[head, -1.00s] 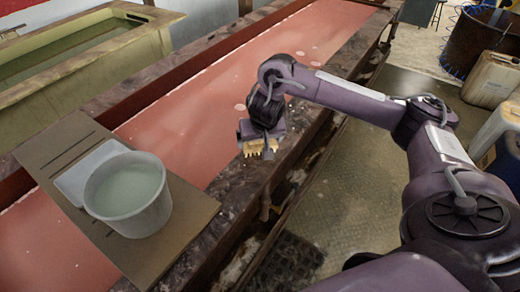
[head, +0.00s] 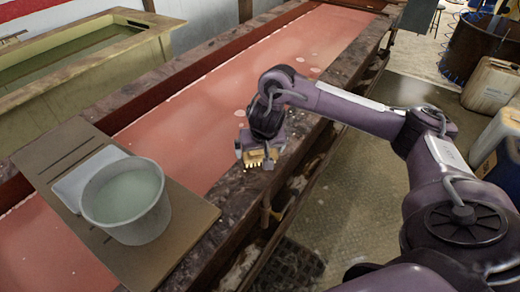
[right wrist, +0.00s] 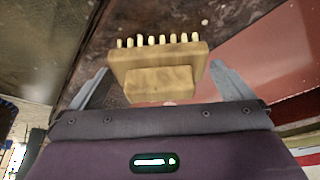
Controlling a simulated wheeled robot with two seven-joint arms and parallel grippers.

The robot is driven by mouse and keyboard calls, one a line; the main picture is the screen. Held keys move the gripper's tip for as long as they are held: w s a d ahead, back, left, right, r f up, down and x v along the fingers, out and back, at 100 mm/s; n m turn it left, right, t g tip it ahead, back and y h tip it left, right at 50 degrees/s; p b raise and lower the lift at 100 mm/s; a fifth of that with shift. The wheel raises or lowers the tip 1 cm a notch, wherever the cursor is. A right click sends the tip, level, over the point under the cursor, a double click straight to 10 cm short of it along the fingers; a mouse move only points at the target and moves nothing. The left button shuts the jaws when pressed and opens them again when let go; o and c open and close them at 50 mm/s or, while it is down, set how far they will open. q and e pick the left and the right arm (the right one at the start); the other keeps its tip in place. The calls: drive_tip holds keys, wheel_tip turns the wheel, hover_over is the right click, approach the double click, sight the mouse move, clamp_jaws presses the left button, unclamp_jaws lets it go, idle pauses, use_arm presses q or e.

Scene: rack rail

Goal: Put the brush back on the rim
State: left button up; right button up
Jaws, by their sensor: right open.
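The brush (head: 258,159) is a small pale wooden block with a row of light bristle tufts. In the right wrist view the brush (right wrist: 158,66) sits between the two grey fingers of my right gripper (right wrist: 160,88). The fingers are spread, with a gap on each side of the block. In the head view my right gripper (head: 262,150) points down at the near rim (head: 232,184) of the long red trough. I cannot tell whether the brush touches the rim. My left gripper is not in view.
A grey bucket (head: 158,218) of liquid stands on a brown board (head: 190,212) across the trough at left. The red trough bed (head: 190,110) is mostly clear. Pale jugs (head: 490,85) stand on the floor at right.

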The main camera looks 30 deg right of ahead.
drive_tip(key=p+v, duration=0.7)
drive_tip(key=v, duration=0.4)
drive_tip(key=shift+s+r, duration=0.2)
